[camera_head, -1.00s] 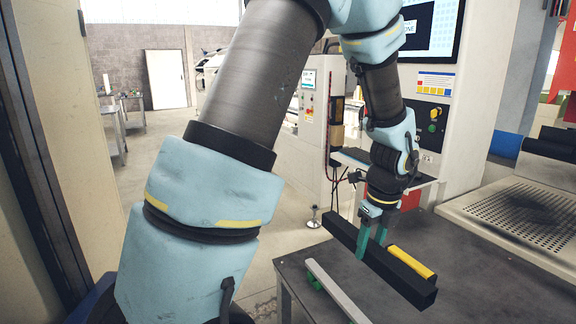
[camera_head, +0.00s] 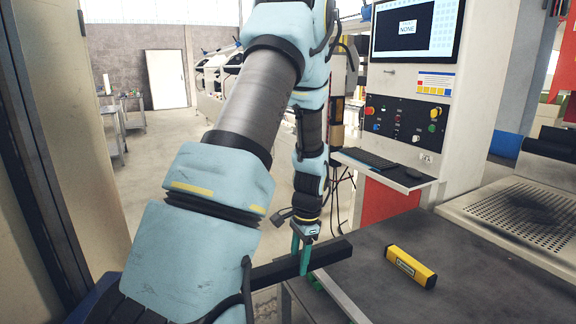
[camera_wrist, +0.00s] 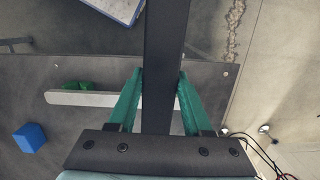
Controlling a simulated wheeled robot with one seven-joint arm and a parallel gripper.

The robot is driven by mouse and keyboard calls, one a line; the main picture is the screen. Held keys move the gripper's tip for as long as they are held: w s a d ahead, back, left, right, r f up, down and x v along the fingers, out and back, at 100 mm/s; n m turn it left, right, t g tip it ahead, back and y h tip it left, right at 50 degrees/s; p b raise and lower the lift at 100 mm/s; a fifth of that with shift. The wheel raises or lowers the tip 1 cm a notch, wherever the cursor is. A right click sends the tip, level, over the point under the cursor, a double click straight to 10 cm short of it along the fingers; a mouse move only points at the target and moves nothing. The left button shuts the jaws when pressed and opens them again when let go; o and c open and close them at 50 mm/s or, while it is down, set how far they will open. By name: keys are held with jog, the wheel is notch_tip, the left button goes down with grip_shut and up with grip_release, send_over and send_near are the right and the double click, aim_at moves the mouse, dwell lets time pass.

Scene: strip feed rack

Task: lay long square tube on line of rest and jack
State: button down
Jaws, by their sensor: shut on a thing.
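My gripper (camera_head: 302,262) is shut on a long dark square tube (camera_head: 328,254), holding it near the left edge of the grey table (camera_head: 450,285). The tube extends past that edge on the left, where my arm partly hides it. In the wrist view, the tube (camera_wrist: 165,45) runs upward between the green fingers (camera_wrist: 155,105), crossing over a pale bar (camera_wrist: 85,98). A green piece (camera_wrist: 77,86) shows beside the bar. A blue block (camera_wrist: 30,138) stands farther left. I cannot tell which pieces are the rest and the jack.
A yellow level (camera_head: 410,267) lies on the table, right of the tube. A perforated machine bed (camera_head: 520,213) is at the right. A control cabinet (camera_head: 415,110) with a keyboard shelf (camera_head: 385,168) stands behind. The table between the level and front right is clear.

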jog(key=a+f+n+h, duration=0.1)
jog(key=a+f+n, duration=0.6)
jog(key=a+n, duration=0.6)
notch_tip(320, 180, down, 7)
jog(key=b, duration=0.6)
jog(key=shift+g+b, duration=0.35)
jog(key=shift+g, duration=0.05)
jog(key=shift+d+r, duration=0.1)
jog(key=shift+r, duration=0.05)
